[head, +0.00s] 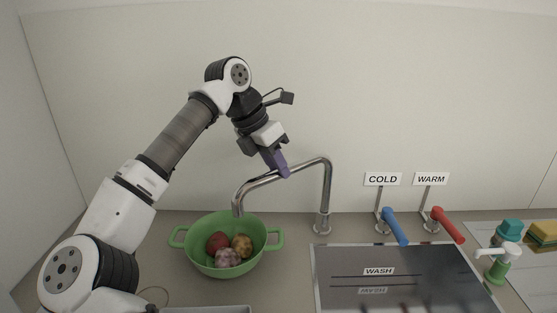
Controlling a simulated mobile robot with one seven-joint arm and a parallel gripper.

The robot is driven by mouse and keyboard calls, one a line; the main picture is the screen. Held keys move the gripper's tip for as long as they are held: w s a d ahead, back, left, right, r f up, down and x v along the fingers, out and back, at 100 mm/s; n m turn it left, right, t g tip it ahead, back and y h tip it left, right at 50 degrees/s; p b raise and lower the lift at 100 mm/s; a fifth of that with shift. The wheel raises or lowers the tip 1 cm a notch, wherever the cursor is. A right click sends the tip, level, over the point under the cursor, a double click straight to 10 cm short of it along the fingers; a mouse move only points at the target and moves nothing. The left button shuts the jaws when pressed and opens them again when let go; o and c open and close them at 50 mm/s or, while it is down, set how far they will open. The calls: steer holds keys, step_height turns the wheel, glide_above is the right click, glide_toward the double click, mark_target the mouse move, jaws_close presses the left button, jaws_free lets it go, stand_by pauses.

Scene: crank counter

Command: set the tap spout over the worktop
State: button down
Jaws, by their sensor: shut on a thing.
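The tap spout (327,195) is a chrome pipe that rises from a base on the worktop (275,284) and reaches left. My gripper (279,168) is shut on the spout's horizontal part, between the bend and the tip. The jaws hide a short piece of the pipe. The worktop shows around the colander, to the left of the sink.
The colander holds several round vegetables. The dark sink (405,284), labelled WASH, lies right of the colander. A blue lever (395,226) under COLD and a red lever (447,225) under WARM stand behind it. A soap dispenser (499,262) and a sponge (541,233) are far right.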

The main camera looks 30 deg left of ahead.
steer(key=shift+w+a+m+p, duration=0.25)
steer(key=shift+a+m, duration=0.15)
steer(key=shift+a, duration=0.1)
steer(key=shift+w+a+m+p, duration=0.25)
steer(key=shift+a+m, duration=0.15)
steer(key=shift+a, duration=0.05)
steer(key=c, duration=1.2)
jaws_free()
steer(key=shift+c, duration=0.2)
steer(key=shift+r, duration=0.15)
steer(key=b+v, duration=0.1)
steer(key=v, duration=1.2)
steer(key=shift+a+r, duration=0.25)
steer(key=shift+a, duration=0.1)
steer(key=shift+w, duration=0.1)
